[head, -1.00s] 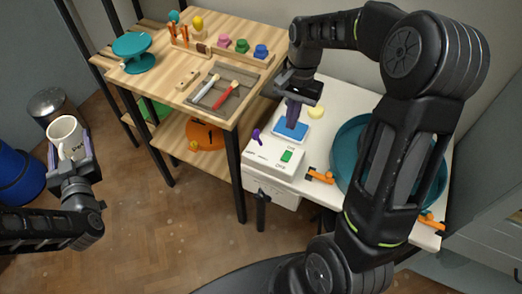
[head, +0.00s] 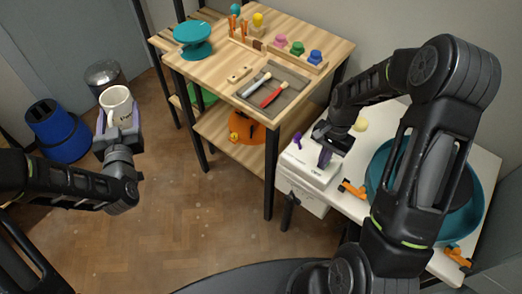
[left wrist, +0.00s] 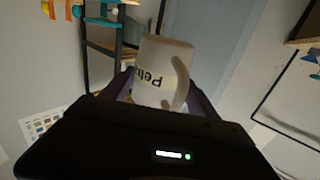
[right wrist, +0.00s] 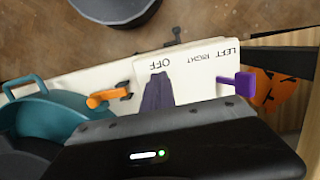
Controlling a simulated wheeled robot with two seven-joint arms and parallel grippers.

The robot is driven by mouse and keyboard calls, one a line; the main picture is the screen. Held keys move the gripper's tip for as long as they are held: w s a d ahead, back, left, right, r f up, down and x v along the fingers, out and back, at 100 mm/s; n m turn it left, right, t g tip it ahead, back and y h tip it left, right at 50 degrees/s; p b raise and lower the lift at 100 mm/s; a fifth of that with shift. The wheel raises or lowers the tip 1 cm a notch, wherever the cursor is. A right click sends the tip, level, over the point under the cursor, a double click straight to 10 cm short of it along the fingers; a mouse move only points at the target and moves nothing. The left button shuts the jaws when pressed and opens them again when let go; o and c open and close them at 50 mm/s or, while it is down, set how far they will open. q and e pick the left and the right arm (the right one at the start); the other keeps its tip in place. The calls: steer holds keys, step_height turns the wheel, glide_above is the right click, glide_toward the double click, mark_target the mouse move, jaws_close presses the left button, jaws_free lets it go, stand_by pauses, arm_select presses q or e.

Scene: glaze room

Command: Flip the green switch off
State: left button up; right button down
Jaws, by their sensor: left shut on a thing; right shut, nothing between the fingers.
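The white control box (head: 299,170) stands at the near left corner of the white table, with a purple lever (head: 297,140) at its left. In the right wrist view the purple lever (right wrist: 240,84) shows beside the words LEFT and RIGHT, and OFF is printed near the fingers. The green switch is hidden behind my right gripper (head: 324,158). That gripper is shut and empty, its fingers pointing down over the box top (right wrist: 200,75); contact cannot be told. My left gripper (head: 117,128) is shut on a white mug (head: 116,104) with dark lettering, held upright above the floor.
A teal basin (head: 376,178) and orange clamps (head: 352,189) lie right of the box. A wooden shelf unit (head: 225,85) with a tool tray (head: 292,98) stands left of the box. The floor between is clear.

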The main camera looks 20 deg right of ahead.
arm_select(q)
steer(key=shift+f+b, duration=0.65)
arm_select(e)
steer(key=shift+s+a+f+h, duration=0.1)
steer(key=shift+a+f+h, duration=0.05)
steer(key=shift+f+h, duration=0.2)
arm_select(q)
steer(key=shift+r, duration=0.3)
arm_select(e)
steer(key=shift+r, duration=0.15)
steer(key=shift+d, duration=0.2)
arm_select(q)
steer(key=shift+p, duration=0.3)
arm_select(e)
steer(key=shift+w+d+r, duration=0.25)
steer(key=shift+w+d, duration=0.2)
steer(key=shift+d, duration=0.05)
arm_select(q)
steer(key=shift+r, duration=0.1)
arm_select(e)
steer(key=shift+r, duration=0.1)
